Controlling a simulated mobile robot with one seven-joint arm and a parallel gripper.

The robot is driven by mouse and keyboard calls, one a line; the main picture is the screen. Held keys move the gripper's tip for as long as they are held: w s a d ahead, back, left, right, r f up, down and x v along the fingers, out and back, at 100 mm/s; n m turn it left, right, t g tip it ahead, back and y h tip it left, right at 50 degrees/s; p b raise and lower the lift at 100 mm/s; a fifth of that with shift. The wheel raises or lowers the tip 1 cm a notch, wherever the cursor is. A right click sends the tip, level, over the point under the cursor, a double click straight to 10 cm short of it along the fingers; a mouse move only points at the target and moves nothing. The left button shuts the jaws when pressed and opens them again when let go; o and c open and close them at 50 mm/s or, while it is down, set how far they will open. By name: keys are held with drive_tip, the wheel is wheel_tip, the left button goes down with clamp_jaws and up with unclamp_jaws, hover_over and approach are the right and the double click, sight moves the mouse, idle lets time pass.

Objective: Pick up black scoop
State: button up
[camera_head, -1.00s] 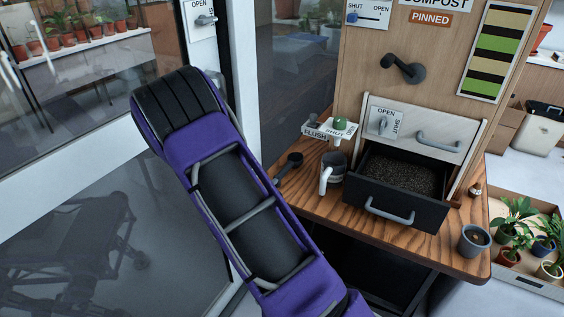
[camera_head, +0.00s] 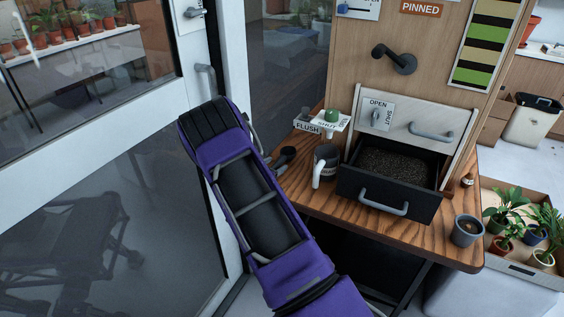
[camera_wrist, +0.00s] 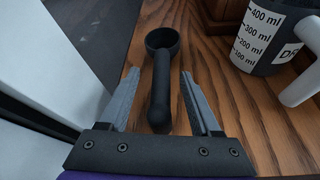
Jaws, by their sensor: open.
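The black scoop (camera_wrist: 162,75) lies on the wooden table, its round bowl at the far end and its handle pointing toward my gripper (camera_wrist: 158,95) in the wrist view. My gripper is open, with one finger on each side of the handle's near end; it holds nothing. I cannot tell how far above the handle the fingers are. In the head view, the scoop (camera_head: 286,157) shows only in part beside my purple arm, left of the dark measuring jug; my gripper is hidden behind the arm there.
The dark jug (camera_head: 326,166) with a white handle stands right of the scoop; it also shows in the wrist view (camera_wrist: 262,40). An open drawer of dark compost (camera_head: 388,190) lies further right. The wooden table's (camera_wrist: 118,75) left edge is close to my left finger.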

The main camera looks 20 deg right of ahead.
sight(279, 163)
drive_tip(key=x, duration=0.3)
drive_tip(key=shift+d+f, duration=0.2)
clamp_jaws()
